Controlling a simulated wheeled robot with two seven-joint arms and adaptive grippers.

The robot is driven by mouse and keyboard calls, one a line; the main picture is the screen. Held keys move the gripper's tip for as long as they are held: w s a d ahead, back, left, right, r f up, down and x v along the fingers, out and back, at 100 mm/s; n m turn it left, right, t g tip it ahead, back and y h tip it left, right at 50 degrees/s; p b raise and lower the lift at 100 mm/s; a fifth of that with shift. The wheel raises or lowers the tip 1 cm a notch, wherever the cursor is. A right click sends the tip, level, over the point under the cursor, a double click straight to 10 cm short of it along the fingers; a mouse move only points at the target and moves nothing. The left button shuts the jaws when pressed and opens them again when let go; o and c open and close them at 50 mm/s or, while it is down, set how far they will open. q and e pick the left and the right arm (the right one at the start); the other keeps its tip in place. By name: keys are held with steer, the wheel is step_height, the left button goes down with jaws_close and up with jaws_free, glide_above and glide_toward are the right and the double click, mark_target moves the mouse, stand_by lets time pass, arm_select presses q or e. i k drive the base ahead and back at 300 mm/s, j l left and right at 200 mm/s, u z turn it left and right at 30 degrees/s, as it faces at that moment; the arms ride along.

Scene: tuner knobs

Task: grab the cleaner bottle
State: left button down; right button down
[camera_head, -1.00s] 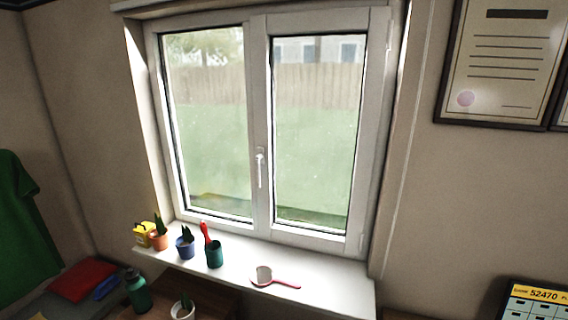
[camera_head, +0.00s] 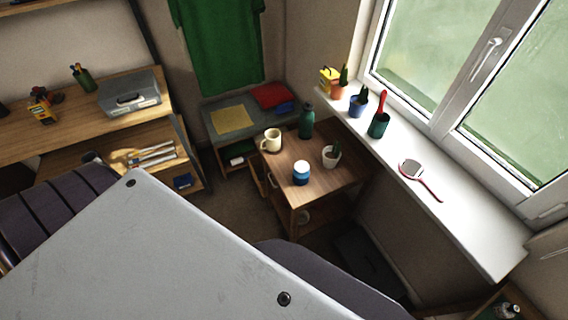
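I cannot tell for sure which thing is the cleaner bottle. A dark green bottle (camera_head: 306,121) stands upright at the back of the small wooden table (camera_head: 305,184). Neither of my grippers is in view.
The white windowsill (camera_head: 470,220) carries pots and a red hand mirror (camera_head: 420,178). A grey toolbox (camera_head: 130,92) sits on the desk (camera_head: 35,128).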

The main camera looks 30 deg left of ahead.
mark_target(300, 179)
steer(key=u, duration=0.85)
